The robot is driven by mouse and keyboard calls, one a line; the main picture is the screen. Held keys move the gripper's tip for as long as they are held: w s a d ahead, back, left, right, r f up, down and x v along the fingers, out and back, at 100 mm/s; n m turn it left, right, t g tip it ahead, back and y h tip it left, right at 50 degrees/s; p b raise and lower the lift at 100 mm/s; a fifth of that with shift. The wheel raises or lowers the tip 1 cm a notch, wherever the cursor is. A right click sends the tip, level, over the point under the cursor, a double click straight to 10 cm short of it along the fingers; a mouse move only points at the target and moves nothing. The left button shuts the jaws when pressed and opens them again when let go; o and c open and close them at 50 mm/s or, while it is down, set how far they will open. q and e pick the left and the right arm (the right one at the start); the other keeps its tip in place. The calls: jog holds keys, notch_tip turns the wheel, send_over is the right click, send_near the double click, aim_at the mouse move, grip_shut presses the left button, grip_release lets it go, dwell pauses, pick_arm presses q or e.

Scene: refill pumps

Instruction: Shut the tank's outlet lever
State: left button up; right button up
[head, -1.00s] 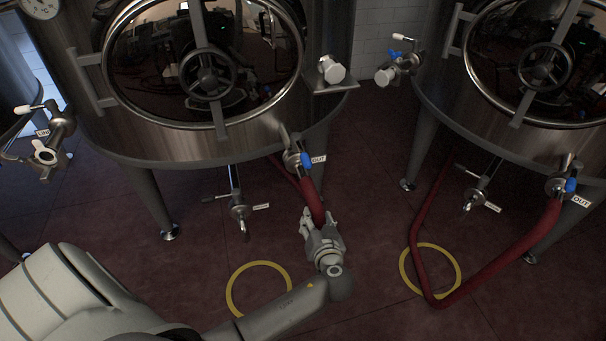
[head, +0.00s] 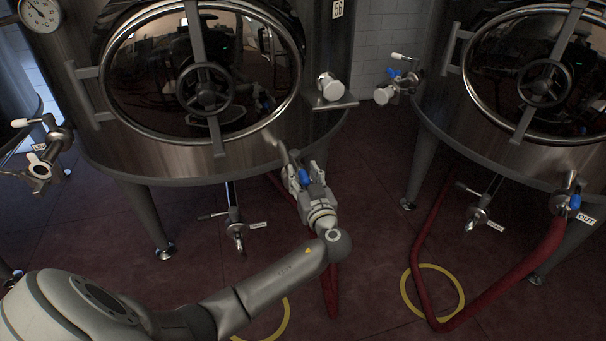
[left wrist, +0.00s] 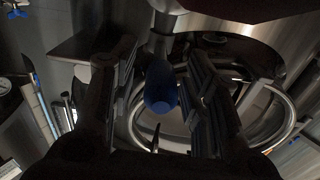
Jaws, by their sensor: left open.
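The steel tank (head: 180,155) with the oval manway stands left of centre in the head view. Its outlet valve, low at the front right, is mostly hidden by my left gripper (head: 305,172). The outlet's blue lever (head: 303,178) shows between the fingers. In the left wrist view the blue lever (left wrist: 160,90) hangs between the two open fingers of my left gripper (left wrist: 160,105), with a gap to each side visible. I cannot tell whether a finger touches it. My right gripper is not in view.
A red hose (head: 331,290) runs down behind my left arm. A second tank (head: 450,110) stands at right, with its own blue-levered outlet (head: 574,202) and red hose (head: 500,285). A small drain valve (head: 236,228) hangs under the near tank. Yellow rings mark the dark red floor.

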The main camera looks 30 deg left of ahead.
pick_arm(q)
jog(key=shift+w+a, duration=0.2)
jog(key=shift+a, duration=0.1)
grip_shut()
dwell(0.4)
